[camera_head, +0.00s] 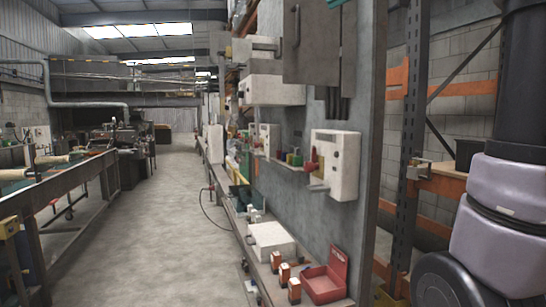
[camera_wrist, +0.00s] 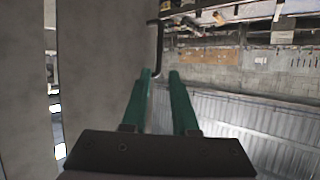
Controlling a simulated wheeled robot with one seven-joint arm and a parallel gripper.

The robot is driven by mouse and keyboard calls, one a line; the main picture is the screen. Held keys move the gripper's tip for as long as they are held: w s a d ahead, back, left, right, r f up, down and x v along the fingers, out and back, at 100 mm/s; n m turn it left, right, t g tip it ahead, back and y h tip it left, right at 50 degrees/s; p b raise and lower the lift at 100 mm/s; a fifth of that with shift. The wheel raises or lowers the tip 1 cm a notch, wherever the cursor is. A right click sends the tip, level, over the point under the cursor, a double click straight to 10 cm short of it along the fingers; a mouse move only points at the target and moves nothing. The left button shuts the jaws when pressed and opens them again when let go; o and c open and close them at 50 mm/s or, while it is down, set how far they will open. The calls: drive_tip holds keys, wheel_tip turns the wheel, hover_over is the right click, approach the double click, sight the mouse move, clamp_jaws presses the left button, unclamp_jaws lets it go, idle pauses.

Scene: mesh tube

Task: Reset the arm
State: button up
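My gripper (camera_wrist: 160,73) shows in the wrist view with its two green fingers pointing up the picture. The fingertips are apart, and nothing shows between them. In the wrist view a broad grey surface fills the left side, and the corrugated wall (camera_wrist: 240,125) lies at the lower right. In the head view the gripper cannot be made out; a grey and black link of my arm (camera_head: 500,230) stands at the right edge. A small teal piece (camera_head: 336,3) shows at the top edge; I cannot tell what it is.
A grey panel carries a white box with a red knob (camera_head: 335,165). An orange-beamed rack (camera_head: 450,183) stands right. The aisle floor (camera_head: 165,225) is clear.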

drive_tip(key=s+d+f+m+h, duration=0.1)
drive_tip(key=s+f+m+h, duration=0.2)
drive_tip(key=f, duration=0.9)
drive_tip(key=s+d+f+m+t+h, duration=0.1)
drive_tip(key=s+f+m+h, duration=0.2)
drive_tip(key=f, duration=1)
drive_tip(key=s+f+m+h, duration=0.4)
drive_tip(key=s+f+m, duration=0.4)
drive_tip(key=f+m, duration=0.2)
wheel_tip(320, 180, down, 3)
drive_tip(key=shift+s+d+r+m, duration=0.15)
drive_tip(key=shift+s+d+m, duration=0.15)
drive_tip(key=shift+d+m, duration=0.1)
